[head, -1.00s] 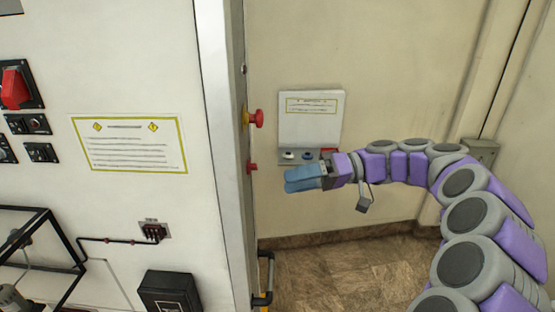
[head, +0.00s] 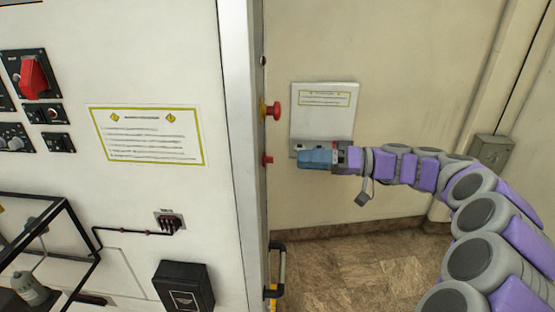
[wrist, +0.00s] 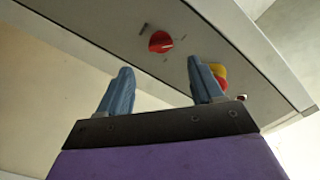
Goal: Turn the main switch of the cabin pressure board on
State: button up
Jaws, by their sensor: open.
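In the head view, a large red switch (head: 33,75) sits on a black plate on the cabinet front at the far left. On the cabinet's narrow side are a red button on a yellow base (head: 271,110) and a smaller red knob (head: 267,160) below it. I cannot tell which of these is the main switch. My gripper (head: 318,158) is right of the small knob, apart from it, its blue fingers pointing left. In the wrist view, my gripper (wrist: 164,82) is open and empty; the red knob (wrist: 160,42) shows beyond the gap. The yellow-based button (wrist: 218,76) is partly behind the right finger.
A white labelled wall panel (head: 323,110) stands behind my gripper, its lower controls partly hidden. A handle (head: 277,270) sticks out low on the cabinet side. A black-framed rig (head: 45,250) and black box (head: 183,288) are at lower left. The floor right of the cabinet is clear.

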aim_at(268, 160)
jog(key=a, duration=0.7)
jog(key=shift+w, duration=0.15)
jog(key=shift+d, duration=0.3)
jog(key=c, duration=1.1)
